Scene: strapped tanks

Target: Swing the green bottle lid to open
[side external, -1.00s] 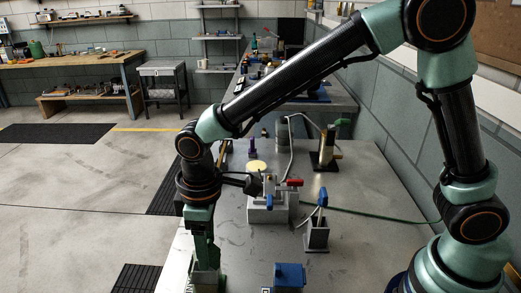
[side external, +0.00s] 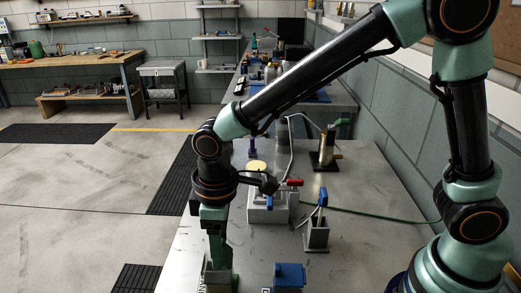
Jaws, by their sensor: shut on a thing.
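My gripper (side external: 217,262) points down at the table's near left edge, low in the picture. It is shut on a dark green part, which I take to be the green bottle's lid; the fingers hide most of it. The green body (side external: 218,283) under the fingers is cut off by the bottom edge of the picture. White marks show at its left side. I cannot tell from this view how far the lid is swung.
Right of my gripper are a blue box (side external: 290,275), a grey block with a blue lever (side external: 316,236), and a pale block with a red handle (side external: 268,215). Farther back stands a green-handled fitting (side external: 327,152). A green hose (side external: 370,212) crosses the table's right side.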

